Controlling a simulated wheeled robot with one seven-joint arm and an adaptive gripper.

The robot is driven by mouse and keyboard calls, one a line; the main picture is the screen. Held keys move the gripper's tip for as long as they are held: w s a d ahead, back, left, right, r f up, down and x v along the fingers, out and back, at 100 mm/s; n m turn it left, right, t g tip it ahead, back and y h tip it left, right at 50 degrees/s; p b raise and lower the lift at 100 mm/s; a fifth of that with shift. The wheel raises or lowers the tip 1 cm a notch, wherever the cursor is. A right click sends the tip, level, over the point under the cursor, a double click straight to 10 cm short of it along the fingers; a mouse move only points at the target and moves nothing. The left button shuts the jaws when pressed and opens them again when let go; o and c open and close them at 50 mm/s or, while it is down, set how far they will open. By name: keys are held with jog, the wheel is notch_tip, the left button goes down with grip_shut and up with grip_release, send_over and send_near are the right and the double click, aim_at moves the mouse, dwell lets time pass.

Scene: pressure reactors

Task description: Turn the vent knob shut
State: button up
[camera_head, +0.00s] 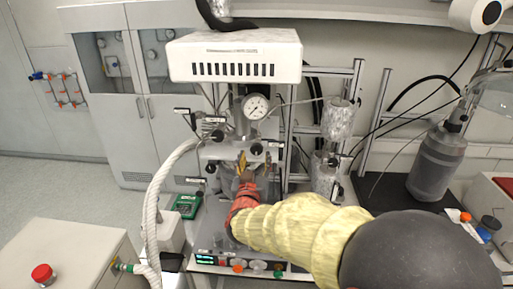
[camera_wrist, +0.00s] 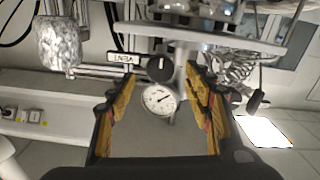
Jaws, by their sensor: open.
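The vent knob (camera_wrist: 159,68) is a round black knob with a pale mark. It shows in the wrist view beside a white label (camera_wrist: 125,58), which appears upside down and reads VENT. In the head view the knob (camera_head: 257,149) sits below the pressure gauge, just above my gripper (camera_head: 254,164). My gripper (camera_wrist: 160,88) is open and empty, its yellow-padded fingers spread to either side of the knob and gauge in the wrist view. The knob looks apart from both fingers; the depth gap is hard to judge. The gauge (camera_wrist: 159,99) has a white dial.
The reactor's white top housing (camera_head: 235,58) overhangs the gauge (camera_head: 255,106). Another black knob (camera_head: 217,135) is at the left. Foil-wrapped vessels (camera_head: 338,120) stand right of the knob. A thick white hose (camera_head: 153,205) runs down the left side.

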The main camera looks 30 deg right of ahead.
aim_at(256, 150)
jog(key=p+x, duration=0.1)
jog(key=x, duration=0.6)
jog(key=shift+s, duration=0.1)
jog(key=shift+c, duration=0.8)
jog(key=c, duration=1)
